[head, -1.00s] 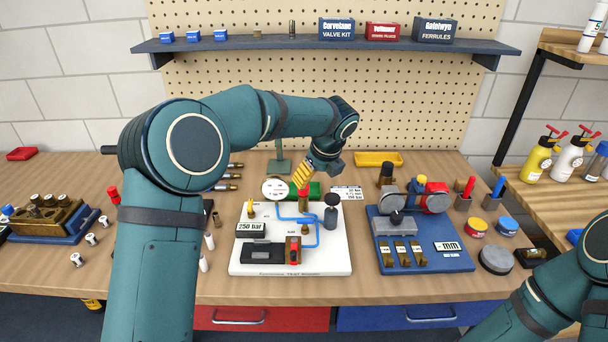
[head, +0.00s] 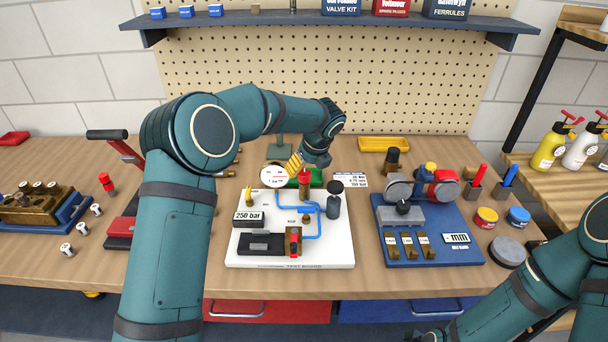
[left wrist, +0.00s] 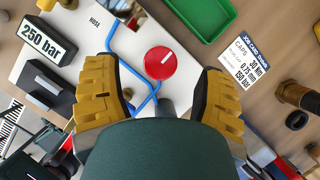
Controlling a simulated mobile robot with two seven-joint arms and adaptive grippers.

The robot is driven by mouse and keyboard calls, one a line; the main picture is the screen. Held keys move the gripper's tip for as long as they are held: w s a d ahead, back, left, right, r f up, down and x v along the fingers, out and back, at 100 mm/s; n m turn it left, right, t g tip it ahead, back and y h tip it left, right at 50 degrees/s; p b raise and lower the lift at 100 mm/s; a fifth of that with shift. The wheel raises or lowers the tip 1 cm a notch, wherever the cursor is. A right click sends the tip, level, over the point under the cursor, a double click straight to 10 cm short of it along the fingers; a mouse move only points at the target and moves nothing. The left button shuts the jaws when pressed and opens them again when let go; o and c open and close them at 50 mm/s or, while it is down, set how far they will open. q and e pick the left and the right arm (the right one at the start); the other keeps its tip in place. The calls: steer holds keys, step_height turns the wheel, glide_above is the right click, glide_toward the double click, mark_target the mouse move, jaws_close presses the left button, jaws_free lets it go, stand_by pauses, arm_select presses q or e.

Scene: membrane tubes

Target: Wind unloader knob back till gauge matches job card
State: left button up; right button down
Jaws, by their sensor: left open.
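The red round unloader knob (head: 304,177) stands at the back of the white test board (head: 245,257). In the left wrist view the knob (left wrist: 160,62) shows a white line on its top. My left gripper (head: 296,164) is open, its yellow fingers (left wrist: 157,92) spread to either side of the knob without visible contact. The round dial gauge (head: 272,176) stands behind the board, its needle too small to read. A display (head: 248,216) reads 250 bar and also shows in the left wrist view (left wrist: 48,40).
A green tray (left wrist: 200,15) lies beside the board. Blue pipes (head: 310,236) and a dark cylinder (head: 334,200) stand close to the knob. A blue fixture board (head: 465,252) is to the right. My right arm is at the lower right, its fingers out of view.

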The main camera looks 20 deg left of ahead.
mark_target(304, 172)
arm_select(q)
steer(key=shift+x, duration=1.7)
steer(key=c, duration=1.2)
